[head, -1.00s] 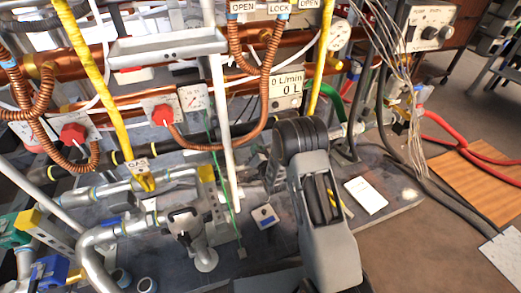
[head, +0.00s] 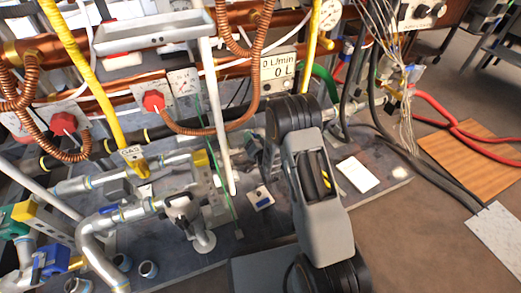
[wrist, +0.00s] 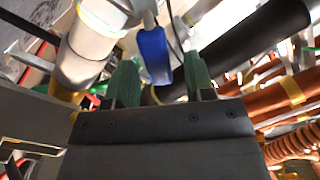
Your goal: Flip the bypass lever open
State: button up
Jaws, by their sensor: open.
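A blue lever handle (wrist: 154,54) hangs from a metal fitting in the wrist view. Its lower end is at the gap between the green fingers of my gripper (wrist: 161,82). The fingers are open, one on each side of it, and I cannot tell whether either touches it. In the head view my arm hides most of my gripper, and I cannot make out this blue handle there for certain.
A black pipe (wrist: 255,40) and copper pipes (wrist: 285,95) run close on the right in the wrist view. A pale pipe (wrist: 95,35) is at left. In the head view a yellow gas pipe (head: 85,75), a white post (head: 222,120) and hanging wires (head: 385,40) crowd the bench. Floor at right is clearer.

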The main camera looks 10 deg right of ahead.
jog(key=s+d+p, duration=0.1)
jog(key=s+p, duration=0.1)
jog(key=s, duration=0.8)
jog(key=shift+s+d, duration=0.35)
